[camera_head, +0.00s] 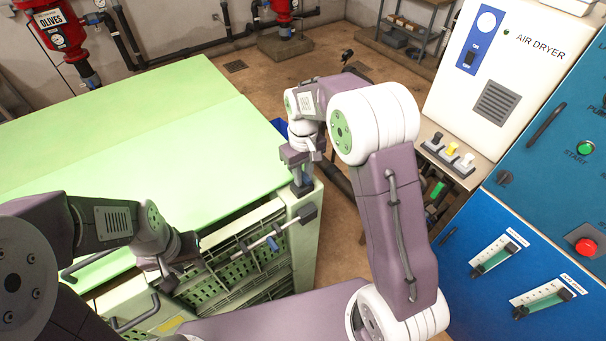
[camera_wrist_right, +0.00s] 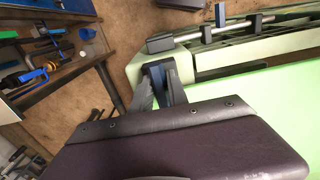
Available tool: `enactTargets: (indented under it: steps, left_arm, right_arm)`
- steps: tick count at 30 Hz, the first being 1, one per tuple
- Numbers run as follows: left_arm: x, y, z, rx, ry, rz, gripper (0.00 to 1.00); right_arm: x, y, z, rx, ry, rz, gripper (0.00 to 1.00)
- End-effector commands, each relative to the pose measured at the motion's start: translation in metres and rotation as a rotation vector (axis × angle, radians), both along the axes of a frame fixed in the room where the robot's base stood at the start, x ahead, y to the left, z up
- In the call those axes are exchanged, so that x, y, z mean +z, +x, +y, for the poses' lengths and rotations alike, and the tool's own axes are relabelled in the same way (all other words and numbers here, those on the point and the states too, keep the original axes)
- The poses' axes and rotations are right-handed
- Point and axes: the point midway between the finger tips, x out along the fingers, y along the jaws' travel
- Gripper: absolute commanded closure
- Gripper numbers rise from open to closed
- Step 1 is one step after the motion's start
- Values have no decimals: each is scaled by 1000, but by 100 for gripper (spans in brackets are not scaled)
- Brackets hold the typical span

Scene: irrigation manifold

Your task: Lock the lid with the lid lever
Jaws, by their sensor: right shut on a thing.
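The pale green lid (camera_head: 130,150) spans the top of a large green chest, and its edge shows in the right wrist view (camera_wrist_right: 275,95). My right gripper (camera_head: 302,186) is at the chest's right front corner. In the right wrist view its fingers (camera_wrist_right: 163,88) are shut on a small dark, bluish piece (camera_wrist_right: 155,70), probably the lid lever; the fingers hide most of it. My left gripper (camera_head: 168,276) is low at the chest's front edge, left of the bar; its finger gap is unclear.
An air dryer (camera_head: 505,75) and blue cabinet (camera_head: 480,255) stand at right. Brown floor (camera_head: 335,215) is open between.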

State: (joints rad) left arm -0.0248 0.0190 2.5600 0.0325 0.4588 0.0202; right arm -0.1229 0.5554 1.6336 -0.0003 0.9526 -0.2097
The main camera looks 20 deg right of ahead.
Motion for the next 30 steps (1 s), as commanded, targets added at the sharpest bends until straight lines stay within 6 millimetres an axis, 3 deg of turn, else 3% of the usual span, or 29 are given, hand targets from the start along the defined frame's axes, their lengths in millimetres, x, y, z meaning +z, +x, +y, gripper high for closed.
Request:
enactTargets:
  steps: [9,10,12,23,30]
  left_arm:
    - [0,0,0,0,0,0,64]
    - [0,0,0,0,0,0,64]
    - [0,0,0,0,0,0,64]
    - [-4,0,0,0,0,0,64]
    - [-17,0,0,0,0,0,64]
  right_arm:
    - [1,1,0,-1,0,-3,100]
    - [1,1,0,-1,0,-3,72]
    - [0,1,0,-1,1,-2,61]
    - [6,1,0,0,1,-5,61]
    - [58,2,0,0,1,-7,61]
